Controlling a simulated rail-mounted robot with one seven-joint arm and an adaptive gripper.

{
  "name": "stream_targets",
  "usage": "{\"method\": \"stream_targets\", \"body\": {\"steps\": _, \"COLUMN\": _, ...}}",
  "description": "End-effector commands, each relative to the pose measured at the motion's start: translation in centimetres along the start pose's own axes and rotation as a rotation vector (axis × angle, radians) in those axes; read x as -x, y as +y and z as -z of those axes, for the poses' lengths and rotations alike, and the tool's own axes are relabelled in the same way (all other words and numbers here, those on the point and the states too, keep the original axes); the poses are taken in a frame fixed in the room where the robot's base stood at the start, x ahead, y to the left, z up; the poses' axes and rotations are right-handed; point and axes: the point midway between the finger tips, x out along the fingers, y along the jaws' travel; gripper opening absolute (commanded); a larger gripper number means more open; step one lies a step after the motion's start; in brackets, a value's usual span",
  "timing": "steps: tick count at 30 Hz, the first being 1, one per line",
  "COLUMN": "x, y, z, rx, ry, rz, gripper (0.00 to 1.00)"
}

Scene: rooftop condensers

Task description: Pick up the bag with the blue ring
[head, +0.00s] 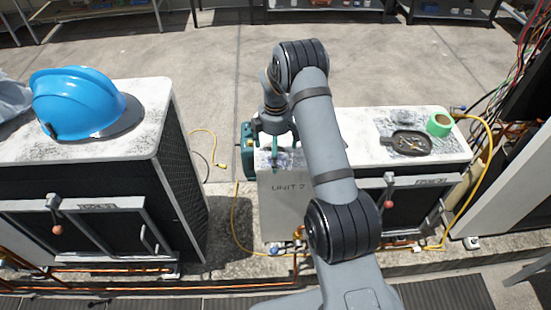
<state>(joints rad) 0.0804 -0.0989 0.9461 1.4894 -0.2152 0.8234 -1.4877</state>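A pale, translucent grey bag (10,97) lies at the left picture edge, on top of the left condenser, and is cut off by the frame. I cannot make out a blue ring on it. My gripper (275,148) points down over the left end of the right condenser's top, far to the right of the bag. A small teal-green shape shows at its fingertips. I cannot tell whether it is part of the gripper or a separate thing, nor whether the fingers are open.
A blue hard hat (78,101) sits beside the bag on the left condenser (150,105). The right condenser (355,125) carries a dark gauge-like tool (409,143) and green tape (439,124). A gap separates the condensers.

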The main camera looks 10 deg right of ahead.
Motion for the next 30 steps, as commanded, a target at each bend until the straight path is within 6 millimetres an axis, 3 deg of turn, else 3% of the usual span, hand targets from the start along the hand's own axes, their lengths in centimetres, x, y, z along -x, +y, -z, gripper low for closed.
{"method": "stream_targets", "body": {"steps": 8, "x": -0.41, "y": 0.08, "z": -0.01, "rx": -0.002, "ry": 0.001, "rz": -0.002, "gripper": 0.98}}
{"method": "stream_targets", "body": {"steps": 30, "x": -0.39, "y": 0.06, "z": -0.01, "rx": -0.001, "ry": 0.001, "rz": -0.002, "gripper": 0.55}}
